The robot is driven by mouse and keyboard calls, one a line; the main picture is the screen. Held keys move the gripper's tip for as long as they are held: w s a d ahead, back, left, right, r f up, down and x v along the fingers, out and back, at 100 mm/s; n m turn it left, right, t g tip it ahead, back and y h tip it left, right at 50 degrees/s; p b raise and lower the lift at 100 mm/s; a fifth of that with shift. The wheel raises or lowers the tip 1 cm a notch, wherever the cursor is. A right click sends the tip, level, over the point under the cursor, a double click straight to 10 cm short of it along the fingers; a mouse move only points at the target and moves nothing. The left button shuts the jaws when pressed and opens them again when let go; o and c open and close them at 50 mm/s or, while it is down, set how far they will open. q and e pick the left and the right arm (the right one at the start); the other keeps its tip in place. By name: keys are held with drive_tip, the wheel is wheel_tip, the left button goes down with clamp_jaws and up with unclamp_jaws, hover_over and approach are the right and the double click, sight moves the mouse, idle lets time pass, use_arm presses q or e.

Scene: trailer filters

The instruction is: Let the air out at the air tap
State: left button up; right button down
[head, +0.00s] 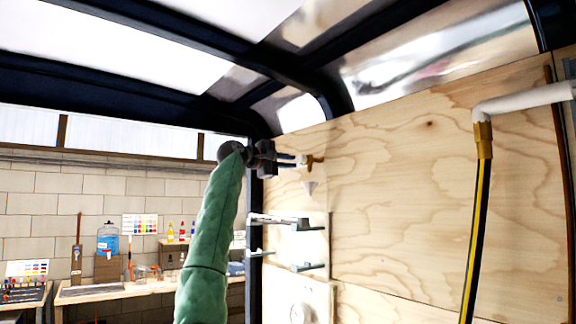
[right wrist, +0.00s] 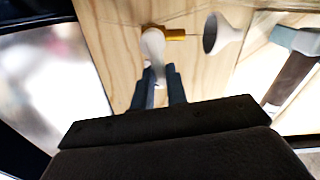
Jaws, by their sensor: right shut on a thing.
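The air tap (head: 316,160) is a small brass fitting on the plywood wall, with a white handle. In the right wrist view its brass part (right wrist: 176,33) sticks out sideways and the white handle (right wrist: 153,45) reaches down between my fingers. My right gripper (head: 300,160) comes from the left, its dark blue fingers level with the tap. It also shows in the right wrist view (right wrist: 159,72), shut on the white handle. The fingers hide part of the handle. My left gripper is in neither view.
A white funnel-shaped cup (head: 308,186) sits just below the tap. Small shelves (head: 308,266) are lower on the wall. A white pipe (head: 520,103) with a black-and-yellow hose (head: 478,210) hangs at the right. A workbench (head: 100,290) stands at the back left.

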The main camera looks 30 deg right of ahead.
drive_tip(key=shift+r+m, duration=0.15)
drive_tip(key=shift+m, duration=0.45)
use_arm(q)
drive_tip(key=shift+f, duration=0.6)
use_arm(e)
drive_tip(key=shift+r+m, duration=0.1)
drive_tip(key=shift+m, duration=0.4)
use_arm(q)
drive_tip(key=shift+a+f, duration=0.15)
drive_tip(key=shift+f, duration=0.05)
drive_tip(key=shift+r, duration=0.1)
use_arm(e)
drive_tip(key=c, duration=1.4)
unclamp_jaws()
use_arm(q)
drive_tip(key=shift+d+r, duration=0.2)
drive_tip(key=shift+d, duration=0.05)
use_arm(e)
drive_tip(key=shift+r, duration=0.1)
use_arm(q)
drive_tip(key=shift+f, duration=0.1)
use_arm(e)
drive_tip(key=shift+a, duration=0.1)
